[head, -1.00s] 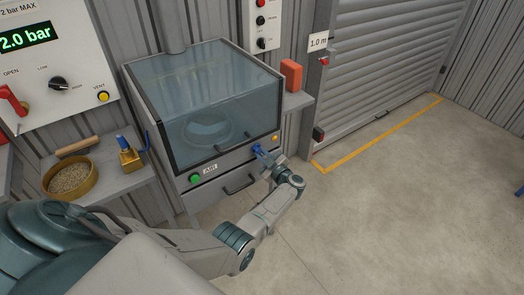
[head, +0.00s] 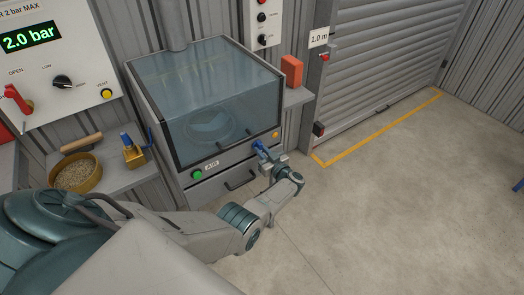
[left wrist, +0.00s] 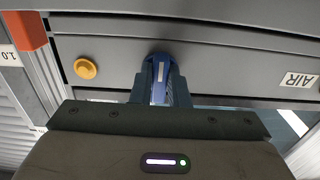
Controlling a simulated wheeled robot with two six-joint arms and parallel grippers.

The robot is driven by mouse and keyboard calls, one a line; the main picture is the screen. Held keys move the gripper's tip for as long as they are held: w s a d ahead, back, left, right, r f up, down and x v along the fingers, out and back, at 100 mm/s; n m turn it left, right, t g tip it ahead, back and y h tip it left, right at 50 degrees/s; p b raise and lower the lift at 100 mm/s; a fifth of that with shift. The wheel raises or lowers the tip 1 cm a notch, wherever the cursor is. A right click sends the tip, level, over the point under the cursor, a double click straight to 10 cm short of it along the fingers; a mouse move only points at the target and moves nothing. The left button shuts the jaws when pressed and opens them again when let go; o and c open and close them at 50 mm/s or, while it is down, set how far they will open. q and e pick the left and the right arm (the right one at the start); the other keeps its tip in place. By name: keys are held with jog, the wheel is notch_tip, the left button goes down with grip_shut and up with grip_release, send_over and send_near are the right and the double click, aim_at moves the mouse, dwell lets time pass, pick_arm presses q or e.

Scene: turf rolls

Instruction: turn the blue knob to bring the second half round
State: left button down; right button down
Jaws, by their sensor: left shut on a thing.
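The blue knob (head: 257,146) sits on the front panel of a grey cabinet with a clear blue-tinted hood (head: 205,95). My left gripper (head: 264,154) reaches it from the front and is shut on it. In the left wrist view the blue knob (left wrist: 161,72) stands between the two dark fingers of the left gripper (left wrist: 159,92), with a pale strip along it. Through the hood a round turntable-like shape (head: 210,124) shows dimly; what lies on it is unclear. My right gripper is not in view.
A yellow button (head: 276,135) and a green button (head: 197,175) flank the knob, with a drawer handle (head: 240,180) below. A side table holds a bowl of grains (head: 76,176) and a brass block (head: 133,155). An orange block (head: 291,71) stands right.

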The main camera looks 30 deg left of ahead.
pick_arm(q)
jog(key=shift+s+f, duration=0.1)
jog(key=c, duration=1.4)
grip_release()
jog(key=v, duration=1.1)
jog(key=shift+b, duration=0.35)
jog(key=shift+a, duration=0.1)
